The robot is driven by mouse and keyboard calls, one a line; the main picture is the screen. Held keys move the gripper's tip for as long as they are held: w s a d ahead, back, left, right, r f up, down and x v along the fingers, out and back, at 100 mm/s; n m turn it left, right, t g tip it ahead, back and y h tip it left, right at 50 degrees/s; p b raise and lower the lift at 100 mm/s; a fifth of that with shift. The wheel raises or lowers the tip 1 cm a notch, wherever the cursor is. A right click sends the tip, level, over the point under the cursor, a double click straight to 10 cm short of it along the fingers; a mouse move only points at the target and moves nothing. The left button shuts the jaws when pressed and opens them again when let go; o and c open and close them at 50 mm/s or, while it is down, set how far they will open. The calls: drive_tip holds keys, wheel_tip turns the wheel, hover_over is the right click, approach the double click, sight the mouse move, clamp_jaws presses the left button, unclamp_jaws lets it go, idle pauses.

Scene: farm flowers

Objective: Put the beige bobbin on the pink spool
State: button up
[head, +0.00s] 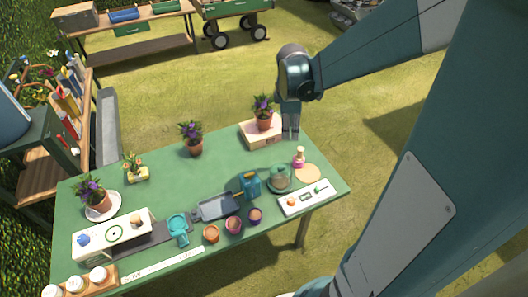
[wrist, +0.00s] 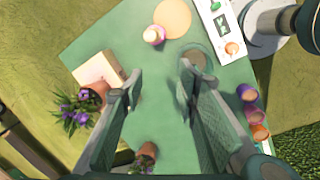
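My gripper (head: 290,132) hangs above the back right of the green table, beside the plant on the pale box. In the wrist view my gripper (wrist: 160,74) has its two fingers well apart, with only bare table between them. A small pink spool-like thing (head: 299,158) with a paler upper part stands near the right edge; it also shows in the wrist view (wrist: 154,35), beyond the fingertips. I cannot tell whether its pale part is the beige bobbin. Other small tan or orange pieces sit on the white tray (head: 318,194) and on the long white stand (head: 92,240).
A round tan mat (head: 307,173) lies by the pink thing. A glass dome (head: 280,179), blue can (head: 251,185), dustpan (head: 217,207) and several small pots (head: 234,225) crowd the front.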

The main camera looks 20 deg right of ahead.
drive_tip(key=s+a+r+m+t, duration=0.3)
drive_tip(key=s+a+r+m, duration=0.3)
drive_tip(key=s+a, duration=0.2)
drive_tip(key=s+a+r+m+t+y, duration=0.1)
drive_tip(key=s+a+r+m+t, duration=0.2)
drive_tip(key=s+a+r+m, duration=0.2)
drive_tip(key=s+a+r, duration=0.1)
drive_tip(key=s+a, duration=0.2)
drive_tip(key=a, duration=0.2)
drive_tip(key=shift+s+a+m, duration=0.3)
drive_tip(key=shift+a+m, duration=0.1)
drive_tip(key=shift+f+b, duration=0.85)
drive_tip(key=shift+b, duration=0.1)
idle(0.8)
